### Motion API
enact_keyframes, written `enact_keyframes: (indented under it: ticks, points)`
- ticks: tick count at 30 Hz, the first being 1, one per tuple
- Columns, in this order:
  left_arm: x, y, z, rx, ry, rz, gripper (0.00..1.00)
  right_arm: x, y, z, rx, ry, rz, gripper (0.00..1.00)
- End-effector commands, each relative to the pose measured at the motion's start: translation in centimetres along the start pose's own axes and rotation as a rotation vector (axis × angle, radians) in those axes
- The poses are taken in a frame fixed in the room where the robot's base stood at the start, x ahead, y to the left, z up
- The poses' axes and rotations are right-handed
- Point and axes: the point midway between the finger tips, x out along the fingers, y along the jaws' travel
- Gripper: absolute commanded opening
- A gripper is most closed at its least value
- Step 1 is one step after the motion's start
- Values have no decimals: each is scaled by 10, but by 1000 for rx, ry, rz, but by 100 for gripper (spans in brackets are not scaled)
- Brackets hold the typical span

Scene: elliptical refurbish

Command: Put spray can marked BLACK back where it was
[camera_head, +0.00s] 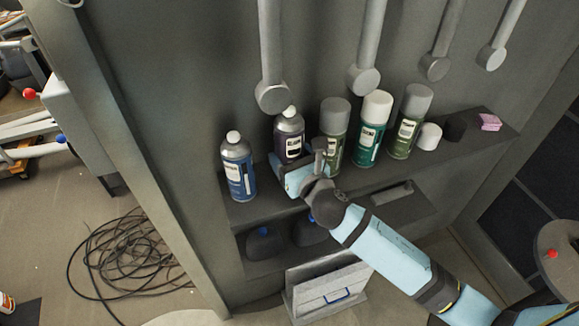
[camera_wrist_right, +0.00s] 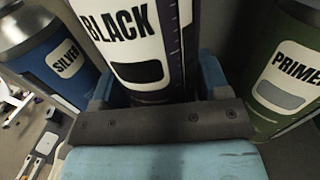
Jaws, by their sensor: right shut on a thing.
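The spray can marked BLACK (camera_wrist_right: 122,32) fills the middle of the right wrist view, with its label facing the camera. In the head view it is the dark can with a white cap (camera_head: 289,133), upright at the shelf in the row of cans. My right gripper (camera_head: 290,172) is shut on this can low on its body, with blue fingers (camera_wrist_right: 160,82) on both sides. Whether the can's base touches the shelf is hidden by the gripper. My left gripper is not in view.
A blue can marked SILVER (camera_wrist_right: 65,62) stands close on the left, and a green can marked PRIMER (camera_wrist_right: 290,75) on the right. More cans (camera_head: 372,130) stand along the shelf (camera_head: 240,214). Grey hanging bars (camera_head: 270,50) come down above. Cables (camera_head: 130,255) lie on the floor.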

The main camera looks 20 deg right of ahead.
Motion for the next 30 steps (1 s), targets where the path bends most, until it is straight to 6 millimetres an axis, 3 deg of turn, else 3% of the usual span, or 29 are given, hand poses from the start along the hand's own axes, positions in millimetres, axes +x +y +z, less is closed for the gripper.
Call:
enact_keyframes:
  ticks: [7, 19, 20, 22, 23, 30]
  points:
    - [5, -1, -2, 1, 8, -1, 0, 0, 0, -33, 2, 1, -1, 41]
    - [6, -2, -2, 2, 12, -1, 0, 0, 0, -38, 1, 0, 0, 41]
    - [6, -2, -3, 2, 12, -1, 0, 0, 0, -38, 1, 1, 0, 74]
    - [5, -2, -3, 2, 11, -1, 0, 0, 0, -38, 1, 1, 0, 90]
    - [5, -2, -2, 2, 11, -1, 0, 0, 0, -38, 1, 1, 0, 95]
    - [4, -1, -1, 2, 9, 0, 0, 0, 0, -38, 1, 1, 0, 95]
